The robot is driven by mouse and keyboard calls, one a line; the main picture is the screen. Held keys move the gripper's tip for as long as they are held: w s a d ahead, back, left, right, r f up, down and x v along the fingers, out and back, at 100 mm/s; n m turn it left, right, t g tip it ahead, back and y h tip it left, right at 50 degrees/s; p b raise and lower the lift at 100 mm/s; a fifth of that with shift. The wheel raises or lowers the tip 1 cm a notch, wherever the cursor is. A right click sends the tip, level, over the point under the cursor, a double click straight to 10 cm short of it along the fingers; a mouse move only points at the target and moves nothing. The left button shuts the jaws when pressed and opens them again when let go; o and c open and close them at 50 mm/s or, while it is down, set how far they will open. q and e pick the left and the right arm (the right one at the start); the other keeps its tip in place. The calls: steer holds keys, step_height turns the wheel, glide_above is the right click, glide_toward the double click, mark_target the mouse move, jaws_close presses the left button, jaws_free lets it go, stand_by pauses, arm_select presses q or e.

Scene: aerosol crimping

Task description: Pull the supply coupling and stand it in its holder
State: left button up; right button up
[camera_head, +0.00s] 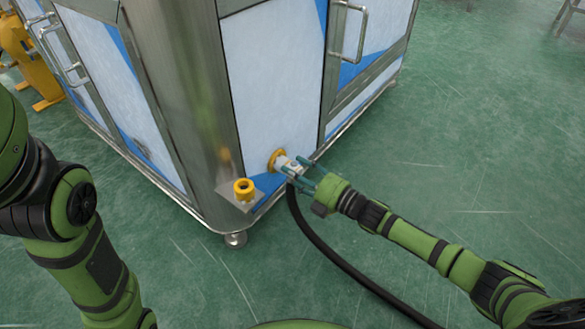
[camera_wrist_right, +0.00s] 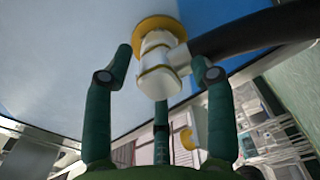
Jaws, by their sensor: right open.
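The supply coupling (camera_head: 291,165) is white with yellow bands and sits on a yellow port ring (camera_head: 275,158) low on the cabinet's panel. It also shows in the right wrist view (camera_wrist_right: 157,62), against the ring (camera_wrist_right: 155,24). A black hose leaves its side. My right gripper (camera_head: 304,169) is open, its fingers around the coupling's outer end; in the wrist view, gaps show between fingers and coupling. The holder (camera_head: 244,187), a yellow ring-shaped cup on a small metal plate, is left of the coupling and looks empty. My left gripper is out of view.
The black hose (camera_head: 326,248) runs beneath my right arm toward the bottom right. The cabinet (camera_head: 275,80) has door handles and a foot at its near corner. Green floor (camera_head: 480,140) lies clear to the right. Yellow equipment (camera_head: 27,50) stands at far left.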

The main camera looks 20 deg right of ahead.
stand_by(0.4)
jaws_close()
steer(key=shift+s, duration=0.1)
steer(key=shift+p+v, duration=1.5)
steer(key=shift+v, duration=1.45)
